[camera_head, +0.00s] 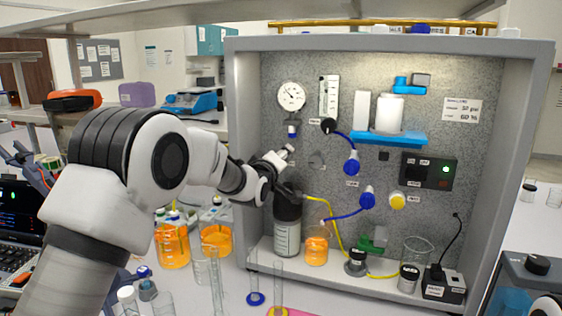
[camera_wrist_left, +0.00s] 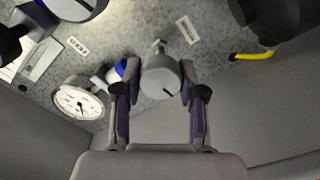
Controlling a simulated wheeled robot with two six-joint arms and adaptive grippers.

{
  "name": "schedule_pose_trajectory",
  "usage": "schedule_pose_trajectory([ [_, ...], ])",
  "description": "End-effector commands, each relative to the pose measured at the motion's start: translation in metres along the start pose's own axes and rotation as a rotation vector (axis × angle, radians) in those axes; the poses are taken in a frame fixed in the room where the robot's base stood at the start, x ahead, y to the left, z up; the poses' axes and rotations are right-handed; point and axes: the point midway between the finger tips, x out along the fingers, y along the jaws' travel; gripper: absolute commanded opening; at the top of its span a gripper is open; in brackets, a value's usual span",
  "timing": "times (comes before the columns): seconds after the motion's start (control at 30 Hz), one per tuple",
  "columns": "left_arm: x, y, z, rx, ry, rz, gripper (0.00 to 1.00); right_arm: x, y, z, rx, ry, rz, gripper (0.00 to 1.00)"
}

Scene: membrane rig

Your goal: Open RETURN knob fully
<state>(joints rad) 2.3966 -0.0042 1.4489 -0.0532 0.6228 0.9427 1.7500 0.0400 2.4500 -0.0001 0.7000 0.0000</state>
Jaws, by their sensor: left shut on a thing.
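A round grey knob (camera_wrist_left: 160,78) with a dark mark on its face stands out from the speckled panel in the left wrist view. My left gripper (camera_wrist_left: 160,88) has its two fingers on either side of this knob and is shut on it. A small label (camera_wrist_left: 187,30) is beside the knob, too blurred to read, so I cannot confirm that this is the RETURN knob. In the head view my left gripper (camera_head: 283,158) is at the panel's left side, below the pressure gauge (camera_head: 291,96), and largely hides the knob. My right gripper is not in view.
A dark-topped bottle (camera_head: 287,235) stands just below my left gripper. Blue tubing (camera_head: 345,214) and yellow tubing (camera_head: 330,218) run nearby. Beakers of orange liquid (camera_head: 172,254) and glass cylinders (camera_head: 277,285) stand below.

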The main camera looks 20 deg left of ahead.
Motion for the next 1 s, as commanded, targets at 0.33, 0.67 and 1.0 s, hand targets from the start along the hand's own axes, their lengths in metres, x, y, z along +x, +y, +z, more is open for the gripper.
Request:
schedule_pose_trajectory([
  [0.33,0.000,0.002,-0.001,-0.326,0.003,0.007,0.06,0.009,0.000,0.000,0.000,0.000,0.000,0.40],
  [0.67,0.000,0.002,-0.001,-0.639,0.002,0.008,0.06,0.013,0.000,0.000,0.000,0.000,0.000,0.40],
  [1.0,0.000,0.003,-0.002,-0.963,0.001,0.011,0.06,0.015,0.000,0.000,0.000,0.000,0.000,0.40],
])
